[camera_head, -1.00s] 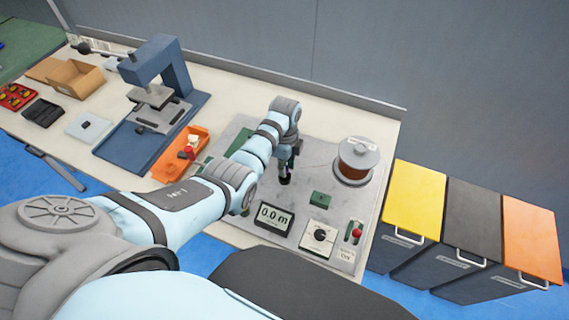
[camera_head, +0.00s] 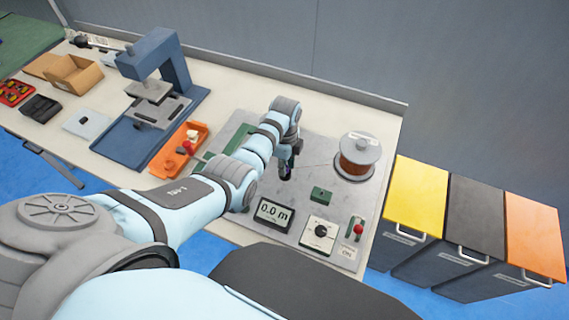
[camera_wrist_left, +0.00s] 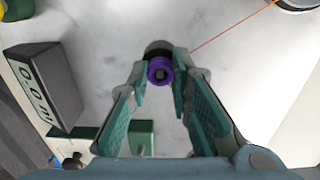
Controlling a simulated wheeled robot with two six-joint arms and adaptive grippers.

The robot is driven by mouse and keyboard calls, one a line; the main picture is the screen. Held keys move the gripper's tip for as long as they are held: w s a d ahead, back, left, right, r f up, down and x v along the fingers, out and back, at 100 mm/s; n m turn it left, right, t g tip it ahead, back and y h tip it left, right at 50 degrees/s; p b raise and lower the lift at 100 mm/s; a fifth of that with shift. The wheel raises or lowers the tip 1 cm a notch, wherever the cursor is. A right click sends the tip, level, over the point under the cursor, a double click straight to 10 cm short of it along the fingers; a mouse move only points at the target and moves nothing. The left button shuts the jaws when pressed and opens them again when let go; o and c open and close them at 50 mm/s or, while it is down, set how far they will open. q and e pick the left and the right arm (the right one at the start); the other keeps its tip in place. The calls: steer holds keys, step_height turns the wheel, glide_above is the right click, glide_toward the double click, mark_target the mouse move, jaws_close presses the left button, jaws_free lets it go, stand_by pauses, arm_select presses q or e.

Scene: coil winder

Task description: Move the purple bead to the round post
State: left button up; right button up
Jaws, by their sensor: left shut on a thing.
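The purple bead (camera_wrist_left: 159,70) is a short ring with a dark square hole, between the fingertips of my left gripper (camera_wrist_left: 160,77) in the left wrist view. The left gripper (camera_head: 285,173) is shut on it over the grey winder plate (camera_head: 242,124). In the head view the bead (camera_head: 284,178) is a small purple patch under the gripper. A dark round piece (camera_wrist_left: 157,47) sits directly behind the bead; I cannot tell if it is the round post or if they touch. My right gripper is not in view.
A copper wire (camera_wrist_left: 235,35) runs from near the bead toward the spool (camera_head: 355,158). A display (camera_head: 273,214), a green block (camera_head: 321,194), a knob panel (camera_head: 320,233) and a red-tipped lever (camera_head: 358,229) stand nearby. An orange tray (camera_head: 171,158) lies left.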

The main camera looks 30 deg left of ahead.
arm_select(q)
steer(key=o, duration=0.9)
step_height(320, 180, up, 12)
